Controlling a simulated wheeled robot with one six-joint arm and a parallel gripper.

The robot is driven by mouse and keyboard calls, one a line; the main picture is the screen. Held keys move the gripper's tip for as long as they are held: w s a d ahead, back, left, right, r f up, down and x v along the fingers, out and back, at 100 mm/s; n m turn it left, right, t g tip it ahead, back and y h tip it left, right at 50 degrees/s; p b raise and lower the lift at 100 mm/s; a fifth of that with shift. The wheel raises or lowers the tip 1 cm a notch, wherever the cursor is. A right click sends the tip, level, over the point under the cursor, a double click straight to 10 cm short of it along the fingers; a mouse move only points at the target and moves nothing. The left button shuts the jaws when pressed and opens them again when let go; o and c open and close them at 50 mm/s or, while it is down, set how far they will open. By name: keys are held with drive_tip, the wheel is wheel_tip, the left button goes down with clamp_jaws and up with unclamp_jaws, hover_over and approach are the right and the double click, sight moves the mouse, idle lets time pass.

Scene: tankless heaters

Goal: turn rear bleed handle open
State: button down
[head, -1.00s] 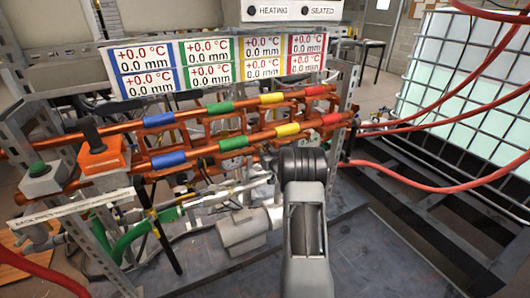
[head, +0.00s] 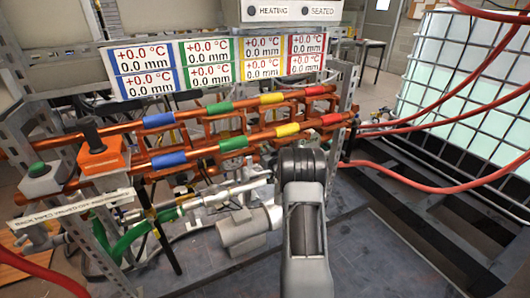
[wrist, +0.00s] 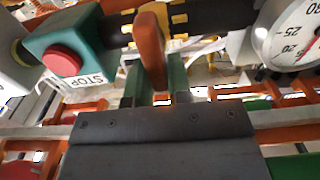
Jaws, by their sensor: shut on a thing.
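In the wrist view an orange-brown handle (wrist: 151,50) stands upright between the fingers of my gripper (wrist: 153,80). The green-sided fingers are shut on the handle's lower part. The handle sits in front of a dark horizontal pipe (wrist: 195,27) with yellow marks. In the head view my dark arm rises at centre right and hides my gripper and the handle. I cannot tell from the head view how far the handle is turned.
In the wrist view a green box with a red STOP button (wrist: 66,61) is left of the handle, and a round gauge (wrist: 290,35) is right. In the head view copper pipes with coloured bands (head: 232,144) cross the rack. Red hoses (head: 440,175) run right, near a white caged tank (head: 465,90).

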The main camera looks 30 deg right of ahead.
sight(257, 152)
drive_tip(key=shift+f+b, duration=0.1)
drive_tip(key=shift+b, duration=0.3)
drive_tip(key=n+b, duration=0.2)
drive_tip(key=b, duration=0.1)
drive_tip(key=n+b, duration=0.1)
drive_tip(key=shift+a+f, duration=0.25)
drive_tip(key=shift+a, duration=0.1)
drive_tip(key=n+b, duration=0.3)
drive_tip(key=b, duration=0.1)
drive_tip(key=a+f+n+b, duration=0.1)
drive_tip(key=n+b, duration=0.2)
drive_tip(key=b, duration=0.2)
drive_tip(key=n+b, duration=0.4)
drive_tip(key=shift+w+a+f, duration=0.15)
drive_tip(key=shift+a, duration=0.1)
drive_tip(key=n+b, duration=0.2)
drive_tip(key=b, duration=0.1)
drive_tip(key=shift+f+n, duration=0.15)
drive_tip(key=shift+n, duration=0.25)
drive_tip(key=shift+n+b, duration=0.6)
drive_tip(key=shift+b, duration=0.15)
drive_tip(key=c, duration=1.2)
unclamp_jaws()
drive_tip(key=shift+d, duration=0.15)
drive_tip(key=shift+c, duration=0.2)
drive_tip(key=shift+o, duration=0.7)
drive_tip(key=shift+a, duration=0.2)
